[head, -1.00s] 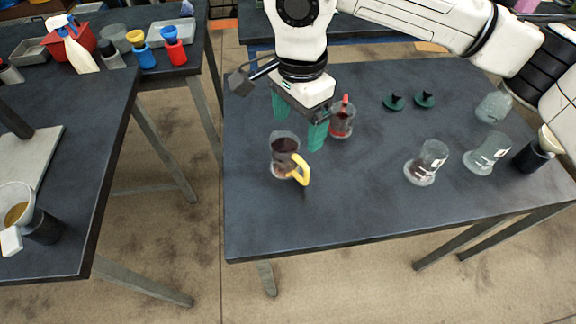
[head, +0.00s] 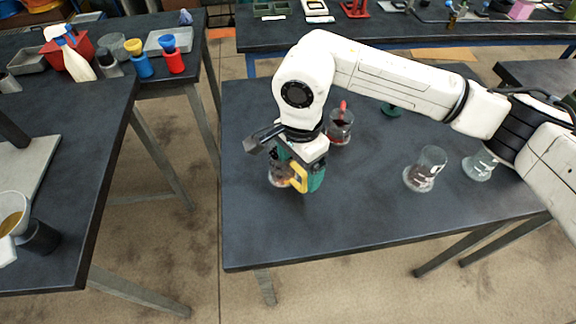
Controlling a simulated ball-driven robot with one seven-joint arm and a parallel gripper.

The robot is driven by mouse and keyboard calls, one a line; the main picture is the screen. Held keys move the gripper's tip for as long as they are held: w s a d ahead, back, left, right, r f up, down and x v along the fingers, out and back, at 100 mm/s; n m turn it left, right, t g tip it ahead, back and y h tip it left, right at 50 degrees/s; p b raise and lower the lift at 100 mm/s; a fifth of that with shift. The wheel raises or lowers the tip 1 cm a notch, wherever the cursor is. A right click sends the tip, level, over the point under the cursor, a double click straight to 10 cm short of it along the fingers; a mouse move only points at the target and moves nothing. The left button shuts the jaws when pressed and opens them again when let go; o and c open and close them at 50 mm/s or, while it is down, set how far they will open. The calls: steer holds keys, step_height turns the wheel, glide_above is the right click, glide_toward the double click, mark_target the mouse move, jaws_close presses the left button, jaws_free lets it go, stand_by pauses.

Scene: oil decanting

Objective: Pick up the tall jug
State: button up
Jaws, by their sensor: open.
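A clear jug with a yellow handle (head: 280,177) stands on the dark table, mostly hidden behind my gripper in the head view. My gripper (head: 300,174) points down at it with its green fingers open. One finger shows just right of the yellow handle; the other is largely hidden. Whether the fingers touch the jug cannot be told. A second clear jug with a red handle (head: 340,128) and dark contents stands behind and to the right of my gripper.
Glass vessels (head: 425,170) (head: 480,165) stand at the right of the table (head: 350,225), near my arm. A dark green piece (head: 391,110) lies farther back. The front of the table is clear. A side table at left holds a spray bottle (head: 77,58) and a beaker (head: 12,218).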

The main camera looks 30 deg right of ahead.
steer(key=shift+d+f, duration=0.1)
steer(key=shift+f, duration=1.25)
steer(key=shift+c, duration=0.2)
steer(key=c, duration=1.3)
steer(key=shift+r, duration=0.25)
steer(key=shift+r+b, duration=0.65)
steer(key=shift+r, duration=0.65)
steer(key=shift+s+d+r+b, duration=0.6)
steer(key=shift+s+r, duration=1.05)
steer(key=shift+s, duration=0.6)
steer(key=shift+s+d+r+b, duration=0.6)
steer(key=shift+s+r, duration=1.05)
steer(key=shift+s, duration=0.6)
steer(key=shift+s+d+r+b, duration=0.45)
steer(key=shift+s+r+b, duration=0.2)
steer(key=shift+s+r, duration=1.3)
steer(key=shift+s+f, duration=0.25)
steer(key=shift+s, duration=0.1)
